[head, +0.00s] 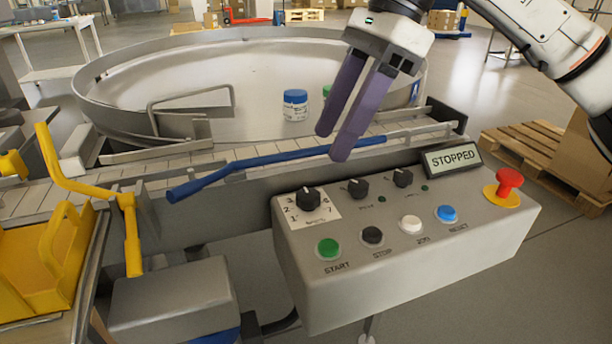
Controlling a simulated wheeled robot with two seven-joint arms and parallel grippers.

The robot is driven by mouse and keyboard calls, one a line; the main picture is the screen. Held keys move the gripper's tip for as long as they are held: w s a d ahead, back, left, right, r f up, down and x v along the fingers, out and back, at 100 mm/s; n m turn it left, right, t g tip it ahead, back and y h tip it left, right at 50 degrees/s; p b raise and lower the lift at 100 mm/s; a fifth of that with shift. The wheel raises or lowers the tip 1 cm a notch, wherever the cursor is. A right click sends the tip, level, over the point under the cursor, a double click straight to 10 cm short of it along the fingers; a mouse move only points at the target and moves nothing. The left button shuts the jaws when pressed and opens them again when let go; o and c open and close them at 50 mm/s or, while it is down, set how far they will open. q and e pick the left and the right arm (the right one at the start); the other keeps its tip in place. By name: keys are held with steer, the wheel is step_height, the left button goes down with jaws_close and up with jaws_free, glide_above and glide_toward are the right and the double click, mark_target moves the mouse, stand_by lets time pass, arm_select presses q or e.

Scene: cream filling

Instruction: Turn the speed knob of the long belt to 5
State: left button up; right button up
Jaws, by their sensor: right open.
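The speed knob (308,199) is a black knob on a white numbered plate at the left of the grey control box (400,290). Several digits show around it, but its exact setting is too small to read. The long belt (190,165) runs behind the box. My right gripper (328,143) hangs from the upper right with its purple fingers pointing down. It is open and empty, above and behind the box, apart from the knob. My left gripper is not in view.
Two smaller black knobs (358,187) (402,177), several buttons, a red emergency button (508,182) and a display (452,159) reading STOPPED are on the box. A blue rod (260,160) runs along the belt. A round metal table (230,75) with a blue-lidded jar (295,105) stands behind.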

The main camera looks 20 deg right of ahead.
mark_target(309, 194)
steer(key=x, duration=0.3)
steer(key=b+x, duration=0.1)
steer(key=x, duration=0.2)
steer(key=b+x, duration=0.1)
steer(key=x, duration=0.2)
steer(key=shift+w+d+f, duration=0.1)
steer(key=shift+d+f, duration=0.2)
steer(key=shift+f, duration=0.15)
steer(key=c, duration=1)
